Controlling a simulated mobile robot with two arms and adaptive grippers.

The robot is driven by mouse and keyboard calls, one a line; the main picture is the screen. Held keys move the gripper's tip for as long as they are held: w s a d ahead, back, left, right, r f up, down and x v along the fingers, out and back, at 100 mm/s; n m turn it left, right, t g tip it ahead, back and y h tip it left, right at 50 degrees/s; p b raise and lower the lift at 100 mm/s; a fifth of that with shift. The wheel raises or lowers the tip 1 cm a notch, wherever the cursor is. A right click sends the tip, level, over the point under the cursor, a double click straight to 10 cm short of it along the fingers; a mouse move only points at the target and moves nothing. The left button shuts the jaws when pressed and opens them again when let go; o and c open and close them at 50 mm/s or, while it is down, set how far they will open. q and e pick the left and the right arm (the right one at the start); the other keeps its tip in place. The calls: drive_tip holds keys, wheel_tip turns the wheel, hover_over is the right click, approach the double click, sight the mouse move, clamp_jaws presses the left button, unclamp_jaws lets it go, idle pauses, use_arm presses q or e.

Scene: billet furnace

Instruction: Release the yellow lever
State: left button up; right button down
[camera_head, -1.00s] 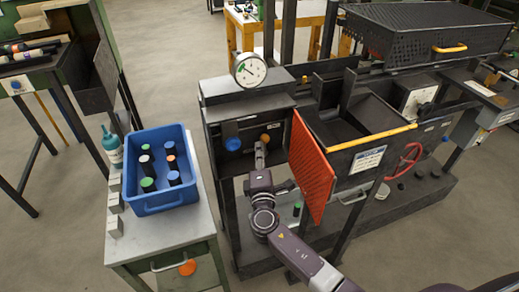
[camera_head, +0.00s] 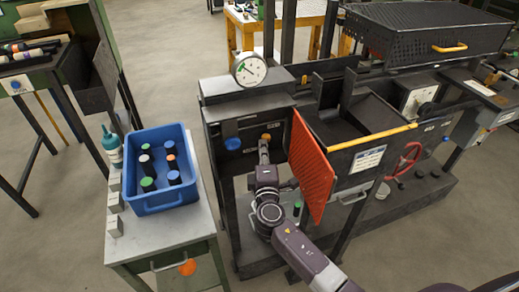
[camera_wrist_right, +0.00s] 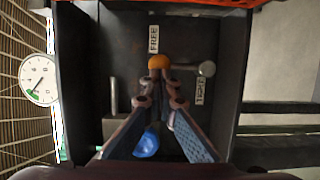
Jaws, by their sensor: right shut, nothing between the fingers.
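The yellow-orange lever knob (camera_head: 265,136) shows on the dark panel under the round gauge. In the right wrist view the knob (camera_wrist_right: 160,62) sits between a "FREE" label (camera_wrist_right: 154,39) and a "TIGHT" label (camera_wrist_right: 201,90), with a grey round pivot (camera_wrist_right: 207,68) to its right. My right gripper (camera_head: 263,151) is right in front of the knob. In the wrist view its fingertips (camera_wrist_right: 161,80) are together just below the knob, with nothing held between them. I cannot tell whether they touch it. My left gripper is out of view.
A blue knob (camera_head: 232,144) is left of the lever, and a gauge (camera_head: 250,68) stands above. An orange perforated door (camera_head: 312,167) hangs open close to the right of my arm. A side table (camera_head: 158,232) with a blue bin (camera_head: 166,206) is on the left.

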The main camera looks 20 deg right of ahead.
drive_tip(key=shift+d+r+m+g, duration=0.2)
drive_tip(key=shift+d+m+g, duration=0.3)
drive_tip(key=shift+d+m, duration=0.75)
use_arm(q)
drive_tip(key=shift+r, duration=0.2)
use_arm(e)
drive_tip(key=shift+d+f+m, duration=0.1)
drive_tip(key=shift+d+m, duration=0.05)
drive_tip(key=shift+m, duration=0.2)
drive_tip(key=shift+d, duration=0.1)
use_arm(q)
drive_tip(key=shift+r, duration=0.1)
